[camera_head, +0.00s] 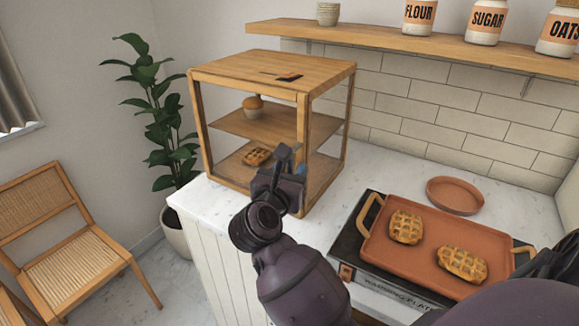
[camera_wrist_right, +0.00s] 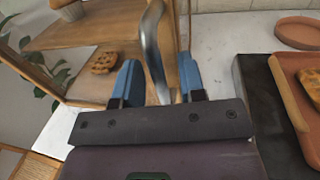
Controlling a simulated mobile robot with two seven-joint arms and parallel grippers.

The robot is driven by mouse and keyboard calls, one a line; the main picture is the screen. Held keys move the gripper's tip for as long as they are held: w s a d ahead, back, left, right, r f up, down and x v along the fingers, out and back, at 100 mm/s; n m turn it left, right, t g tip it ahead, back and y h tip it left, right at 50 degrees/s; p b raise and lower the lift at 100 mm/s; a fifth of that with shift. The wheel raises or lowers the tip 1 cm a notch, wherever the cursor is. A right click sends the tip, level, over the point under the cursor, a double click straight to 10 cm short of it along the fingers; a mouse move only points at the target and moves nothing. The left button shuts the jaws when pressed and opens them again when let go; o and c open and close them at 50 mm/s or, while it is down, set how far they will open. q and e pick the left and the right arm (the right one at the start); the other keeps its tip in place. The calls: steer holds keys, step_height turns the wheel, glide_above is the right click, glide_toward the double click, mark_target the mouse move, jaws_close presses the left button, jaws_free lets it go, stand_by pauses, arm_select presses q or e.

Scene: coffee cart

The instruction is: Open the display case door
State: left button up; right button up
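The wooden display case (camera_head: 272,70) stands on the counter's left end, with a muffin (camera_head: 253,106) on its upper shelf and a waffle (camera_head: 257,156) below. In the right wrist view a curved metal door handle (camera_wrist_right: 151,50) stands between the two blue fingertips of my right gripper (camera_wrist_right: 160,78). The fingers are apart, with a visible gap on each side of the handle. In the head view my right gripper (camera_head: 287,163) is at the case's front right post and hides the handle. The door looks shut, though its glass is hard to make out. My left gripper is not in view.
To the right, a terracotta tray (camera_head: 436,247) with two waffles sits on a dark plate warmer (camera_head: 347,243). A round terracotta dish (camera_head: 454,195) lies behind it. A wall shelf (camera_head: 420,47) with jars runs above. A plant (camera_head: 160,110) and a chair (camera_head: 75,260) stand left.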

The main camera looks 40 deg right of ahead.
steer(key=shift+c, duration=0.3)
jaws_close()
